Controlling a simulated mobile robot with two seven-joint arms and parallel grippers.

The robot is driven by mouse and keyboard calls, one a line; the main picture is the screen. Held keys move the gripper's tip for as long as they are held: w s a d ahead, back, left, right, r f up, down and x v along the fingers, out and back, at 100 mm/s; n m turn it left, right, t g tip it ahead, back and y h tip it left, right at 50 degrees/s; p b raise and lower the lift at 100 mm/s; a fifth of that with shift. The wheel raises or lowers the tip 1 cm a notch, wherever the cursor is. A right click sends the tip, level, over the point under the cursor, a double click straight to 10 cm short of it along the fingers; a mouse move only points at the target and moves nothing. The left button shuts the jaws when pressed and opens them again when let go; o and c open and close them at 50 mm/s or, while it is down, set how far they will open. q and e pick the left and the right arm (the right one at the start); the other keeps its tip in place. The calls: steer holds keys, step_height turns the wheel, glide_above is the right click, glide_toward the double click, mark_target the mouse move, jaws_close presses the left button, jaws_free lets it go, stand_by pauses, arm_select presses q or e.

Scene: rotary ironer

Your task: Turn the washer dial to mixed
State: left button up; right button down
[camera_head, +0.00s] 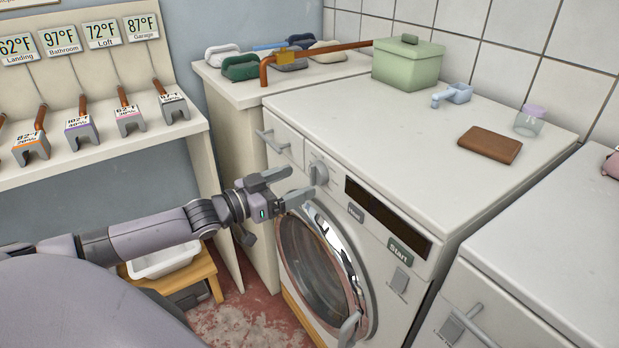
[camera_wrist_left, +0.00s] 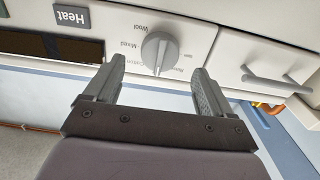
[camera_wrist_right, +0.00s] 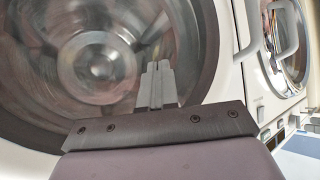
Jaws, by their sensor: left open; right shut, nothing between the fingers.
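The washer dial (camera_head: 318,172), a round light-grey knob, is on the front panel of the white washer (camera_head: 400,112). My left gripper (camera_head: 300,184) is open just in front of it. In the left wrist view the dial (camera_wrist_left: 158,52) lies ahead of and between the two open fingertips (camera_wrist_left: 153,73), with a visible gap on both sides. Labels around it include Mixed and Wool; others are hard to read. I cannot tell which label the dial points to. My right gripper (camera_wrist_right: 158,68) is shut and empty before a round glass door (camera_wrist_right: 95,60); the head view does not show it.
Beside the dial are a dark display (camera_head: 388,218) and a Start button (camera_head: 407,250); a drawer handle (camera_head: 272,141) is on its left. The round washer door (camera_head: 313,262) is below. A green box (camera_head: 408,65) and brown wallet (camera_head: 489,145) lie on top.

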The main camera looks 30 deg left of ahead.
mark_target(316, 174)
arm_select(q)
steer(key=shift+x, duration=2.2)
steer(key=c, duration=1.1)
